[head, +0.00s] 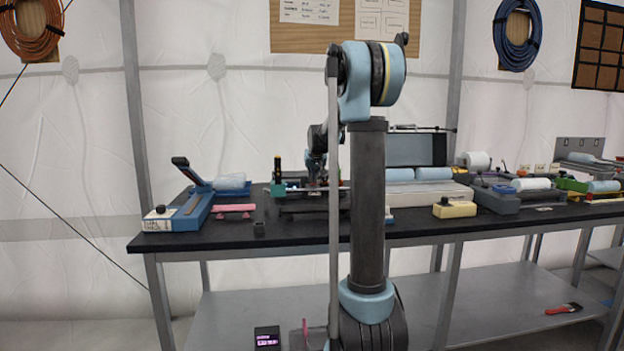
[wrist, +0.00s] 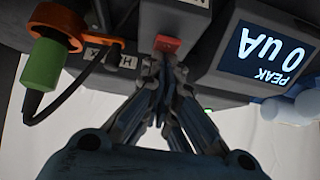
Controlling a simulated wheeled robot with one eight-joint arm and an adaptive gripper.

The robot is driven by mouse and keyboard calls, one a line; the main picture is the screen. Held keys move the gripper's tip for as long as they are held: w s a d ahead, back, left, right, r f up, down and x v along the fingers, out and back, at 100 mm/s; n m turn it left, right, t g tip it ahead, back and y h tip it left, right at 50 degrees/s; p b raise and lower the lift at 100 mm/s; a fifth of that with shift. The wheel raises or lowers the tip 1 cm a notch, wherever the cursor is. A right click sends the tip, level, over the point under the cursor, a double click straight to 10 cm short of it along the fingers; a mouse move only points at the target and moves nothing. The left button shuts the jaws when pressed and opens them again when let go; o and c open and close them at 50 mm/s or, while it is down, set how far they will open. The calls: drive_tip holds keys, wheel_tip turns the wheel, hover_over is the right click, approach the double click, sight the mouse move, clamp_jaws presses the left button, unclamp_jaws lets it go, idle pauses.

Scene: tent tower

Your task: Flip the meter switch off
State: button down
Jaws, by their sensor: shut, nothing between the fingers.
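In the wrist view, a dark grey meter housing fills the top. Its lit display (wrist: 268,58) appears upside down and reads "PEAK 0 uA". A small red switch (wrist: 167,43) sits on the housing, left of the display. My gripper (wrist: 166,62) is shut and empty, its fingertips right at the red switch's near edge. I cannot tell whether they touch it, nor which way the switch is set. In the head view, my arm stands in front of the bench and hides most of the gripper and the meter.
In the wrist view, a green plug (wrist: 41,77) with a black cable and an orange ring (wrist: 70,28) is left of the switch. In the head view, the black bench (head: 400,228) carries a blue device (head: 187,210), a yellow box (head: 455,209) and several white rolls.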

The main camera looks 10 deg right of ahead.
drive_tip(key=shift+s, duration=0.1)
drive_tip(key=shift+s, duration=0.7)
drive_tip(key=r, duration=0.4)
drive_tip(key=shift+s, duration=0.4)
drive_tip(key=s+r, duration=0.5)
drive_tip(key=s, duration=0.3)
drive_tip(key=shift+r, duration=0.2)
drive_tip(key=shift+s, duration=0.15)
